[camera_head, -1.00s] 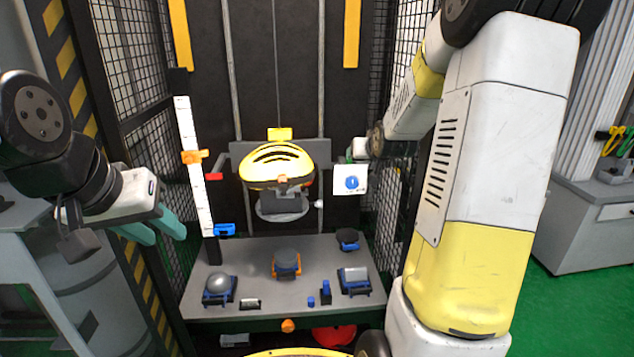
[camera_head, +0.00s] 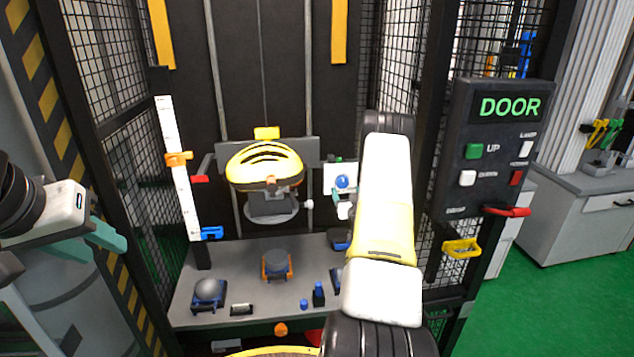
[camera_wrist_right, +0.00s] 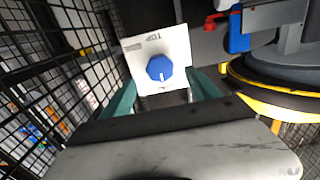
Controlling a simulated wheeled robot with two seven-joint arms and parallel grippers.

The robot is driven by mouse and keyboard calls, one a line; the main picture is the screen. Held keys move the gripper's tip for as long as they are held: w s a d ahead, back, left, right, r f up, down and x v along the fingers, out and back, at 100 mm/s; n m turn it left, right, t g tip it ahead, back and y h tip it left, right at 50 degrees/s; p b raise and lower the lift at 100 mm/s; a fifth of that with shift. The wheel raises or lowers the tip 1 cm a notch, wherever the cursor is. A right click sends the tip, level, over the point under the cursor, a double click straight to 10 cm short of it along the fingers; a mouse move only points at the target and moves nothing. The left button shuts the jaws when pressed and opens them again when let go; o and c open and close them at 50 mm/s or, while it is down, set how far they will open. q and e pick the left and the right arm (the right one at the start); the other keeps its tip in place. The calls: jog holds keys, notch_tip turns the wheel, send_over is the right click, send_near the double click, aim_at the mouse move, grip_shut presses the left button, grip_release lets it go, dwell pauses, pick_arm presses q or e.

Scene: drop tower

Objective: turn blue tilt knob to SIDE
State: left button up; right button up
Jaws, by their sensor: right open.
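The blue tilt knob (camera_head: 342,182) sits on a white plate (camera_head: 331,176) to the right of the yellow helmet (camera_head: 264,166). In the right wrist view the knob (camera_wrist_right: 159,68) is faceted, with a small pale mark near its lower edge. The lettering on its plate (camera_wrist_right: 150,46) is too small to read surely. My right gripper (camera_wrist_right: 163,90) is open, its teal fingers on either side below the knob with no contact visible. In the head view my right arm hides most of this gripper. My left gripper (camera_head: 106,246) is open and empty at the left, far from the knob.
Wire mesh walls (camera_head: 100,85) flank the tower. A DOOR panel (camera_head: 500,150) with buttons is at the right. A grey shelf (camera_head: 240,285) below the helmet holds several small objects. A ruler post (camera_head: 178,190) stands left of the helmet.

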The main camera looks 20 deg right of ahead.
aim_at(343, 183)
jog(key=x, duration=0.6)
jog(key=c, duration=1.4)
